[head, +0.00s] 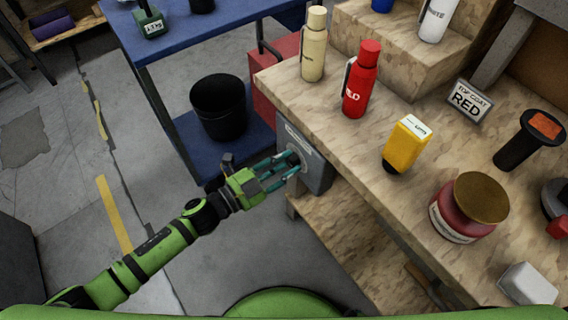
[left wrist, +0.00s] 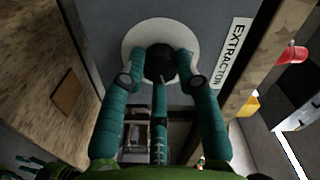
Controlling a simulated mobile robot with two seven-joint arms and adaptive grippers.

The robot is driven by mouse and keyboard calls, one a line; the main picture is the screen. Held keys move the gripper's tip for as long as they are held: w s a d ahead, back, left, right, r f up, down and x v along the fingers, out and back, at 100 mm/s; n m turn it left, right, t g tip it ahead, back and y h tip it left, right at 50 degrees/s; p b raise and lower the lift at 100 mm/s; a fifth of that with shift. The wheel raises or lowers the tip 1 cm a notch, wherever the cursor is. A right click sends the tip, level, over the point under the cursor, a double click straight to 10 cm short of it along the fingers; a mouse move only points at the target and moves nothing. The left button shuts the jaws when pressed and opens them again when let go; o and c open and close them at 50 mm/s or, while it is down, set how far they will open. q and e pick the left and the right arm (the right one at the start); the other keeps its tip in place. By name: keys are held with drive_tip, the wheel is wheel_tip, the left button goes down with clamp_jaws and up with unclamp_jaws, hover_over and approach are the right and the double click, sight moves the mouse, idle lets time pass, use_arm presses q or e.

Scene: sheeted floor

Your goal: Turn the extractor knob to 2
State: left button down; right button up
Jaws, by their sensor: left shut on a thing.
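The extractor knob (left wrist: 161,66) is dark and sits on a pale round dial plate (left wrist: 133,37) on the front of a grey box. The label (left wrist: 231,52) beside it reads EXTRACTOR. In the head view the grey box (head: 318,172) is fixed at the left end of the wooden bench. My left gripper (head: 296,163) reaches the dial, and its teal fingers are closed around the knob. It also shows in the left wrist view (left wrist: 168,70). The fingers hide part of the knob, and I cannot read its setting.
The wooden bench (head: 400,190) holds a red bottle (head: 360,82), a cream bottle (head: 314,45), a yellow container (head: 405,146), a red jar (head: 445,215) and a TOP COAT RED sign (head: 468,101). A blue cart (head: 180,45) with a black bin (head: 219,108) stands left of the box.

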use_arm(q)
drive_tip(key=shift+m, duration=0.4)
use_arm(e)
drive_tip(key=shift+w+d, duration=0.1)
drive_tip(key=shift+w, duration=0.1)
drive_tip(key=shift+w+d, duration=0.1)
drive_tip(key=shift+d, duration=0.3)
use_arm(q)
drive_tip(key=c, duration=0.9)
unclamp_jaws()
drive_tip(key=shift+w, duration=0.1)
drive_tip(key=shift+a, duration=0.15)
drive_tip(key=v, duration=1.2)
use_arm(e)
drive_tip(key=shift+a, duration=0.3)
